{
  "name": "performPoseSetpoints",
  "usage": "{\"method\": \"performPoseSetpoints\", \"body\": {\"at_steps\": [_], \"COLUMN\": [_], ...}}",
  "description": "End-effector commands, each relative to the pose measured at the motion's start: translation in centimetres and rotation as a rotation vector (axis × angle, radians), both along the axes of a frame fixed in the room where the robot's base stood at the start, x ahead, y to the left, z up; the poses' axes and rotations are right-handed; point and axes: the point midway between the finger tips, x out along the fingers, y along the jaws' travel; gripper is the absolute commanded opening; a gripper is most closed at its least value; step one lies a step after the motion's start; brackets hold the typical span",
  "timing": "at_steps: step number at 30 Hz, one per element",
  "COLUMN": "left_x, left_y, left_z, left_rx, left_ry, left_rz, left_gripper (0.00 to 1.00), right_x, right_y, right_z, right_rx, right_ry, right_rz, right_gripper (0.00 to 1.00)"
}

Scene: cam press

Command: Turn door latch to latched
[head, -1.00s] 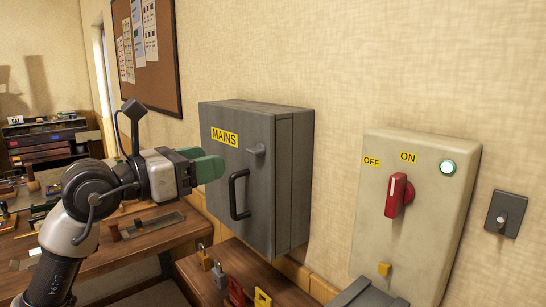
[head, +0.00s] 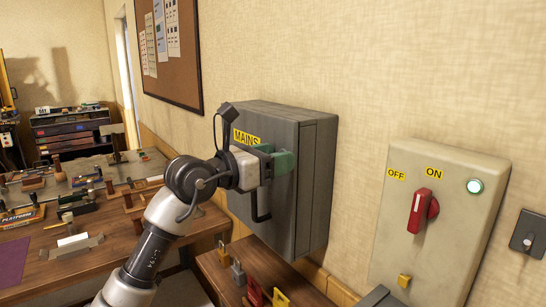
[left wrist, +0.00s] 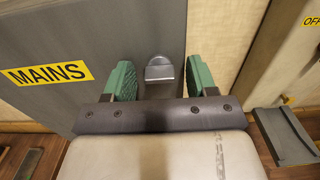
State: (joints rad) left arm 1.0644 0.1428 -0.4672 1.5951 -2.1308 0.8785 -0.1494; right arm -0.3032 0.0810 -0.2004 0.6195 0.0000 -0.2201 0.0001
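The grey box marked MAINS (head: 312,190) hangs on the wall with its door shut. Its small grey door latch (left wrist: 160,72) shows in the left wrist view, between my two green fingers. My left gripper (head: 283,162) is open at the door, with one finger on each side of the latch and a gap on both sides. In the head view my gripper hides the latch. The black door handle (head: 258,208) is below my gripper. My right gripper is not in view.
A beige switch box (head: 450,215) with a red lever (head: 420,210) is on the wall to the right. Several padlocks and hasps, one a yellow hasp (head: 281,298), stand on the wooden bench below. A cluttered workbench (head: 100,268) is at the left.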

Motion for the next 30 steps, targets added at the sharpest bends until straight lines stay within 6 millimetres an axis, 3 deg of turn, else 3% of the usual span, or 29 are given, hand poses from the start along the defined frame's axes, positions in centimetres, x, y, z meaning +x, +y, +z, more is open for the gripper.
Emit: {"method": "performPoseSetpoints", "body": {"at_steps": [1, 9, 20, 30], "left_x": [0.0, 0.0, 0.0, 0.0], "left_y": [0.0, 0.0, 0.1, 0.1], "left_z": [0.0, 0.0, 0.1, 0.3], "left_rx": [0.000, 0.000, -0.033, -0.180], "left_ry": [0.000, 0.000, 0.048, 0.250], "left_rz": [0.000, 0.000, 0.001, 0.001], "left_gripper": [0.50, 0.08, 0.08, 0.08], "right_x": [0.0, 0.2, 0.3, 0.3], "right_y": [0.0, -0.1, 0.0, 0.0], "right_z": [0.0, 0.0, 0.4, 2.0], "right_rx": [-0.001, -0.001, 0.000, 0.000], "right_ry": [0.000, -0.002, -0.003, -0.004], "right_rz": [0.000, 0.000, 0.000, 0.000], "right_gripper": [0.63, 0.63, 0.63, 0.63]}}
